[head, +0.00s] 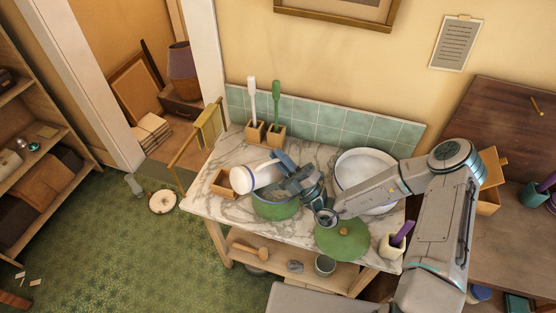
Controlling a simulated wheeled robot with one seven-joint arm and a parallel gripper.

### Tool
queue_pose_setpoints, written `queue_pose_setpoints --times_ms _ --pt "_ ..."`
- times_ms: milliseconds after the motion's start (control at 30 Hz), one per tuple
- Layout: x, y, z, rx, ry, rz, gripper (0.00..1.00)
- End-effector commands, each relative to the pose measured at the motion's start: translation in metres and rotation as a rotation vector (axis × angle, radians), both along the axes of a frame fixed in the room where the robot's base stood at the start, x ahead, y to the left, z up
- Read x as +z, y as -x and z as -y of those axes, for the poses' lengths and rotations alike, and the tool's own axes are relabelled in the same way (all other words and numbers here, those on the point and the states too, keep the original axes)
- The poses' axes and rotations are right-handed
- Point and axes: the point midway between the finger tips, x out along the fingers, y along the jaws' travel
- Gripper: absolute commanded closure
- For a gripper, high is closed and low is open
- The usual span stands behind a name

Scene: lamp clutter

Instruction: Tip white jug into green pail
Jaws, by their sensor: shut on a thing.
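The white jug (245,179) is tilted far over, nearly on its side, with a dark band around it. My gripper (282,168) is shut on it from the right. The green pail (276,210) stands on the marble-topped table (225,160), just below and right of the jug in the picture. My gripper and wrist cover the pail's top and part of the jug. I cannot see into the pail, nor tell whether anything is leaving the jug or whether the two touch.
A green round lid (342,240) lies front right, beside a pale cup holding a purple-handled thing (402,234). A white basin (350,168) stands behind my arm. A small wooden box (224,184) sits left of the jug. Two brushes in wooden holders (255,132) stand by the tiles.

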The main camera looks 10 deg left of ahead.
Motion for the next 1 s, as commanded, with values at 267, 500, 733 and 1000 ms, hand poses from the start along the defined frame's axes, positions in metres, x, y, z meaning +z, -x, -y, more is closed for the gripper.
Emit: queue_pose_setpoints --times_ms 267,500,733,1000 --pt "0.005 -0.007 0.005 0.000 -0.050 -0.070 1.00" --pt "0.012 -0.014 0.009 0.000 -0.090 -0.127 1.00" --pt "0.013 -0.019 0.013 0.000 -0.132 -0.192 1.00" --pt "0.009 -0.027 0.018 0.001 -0.178 -0.256 1.00"
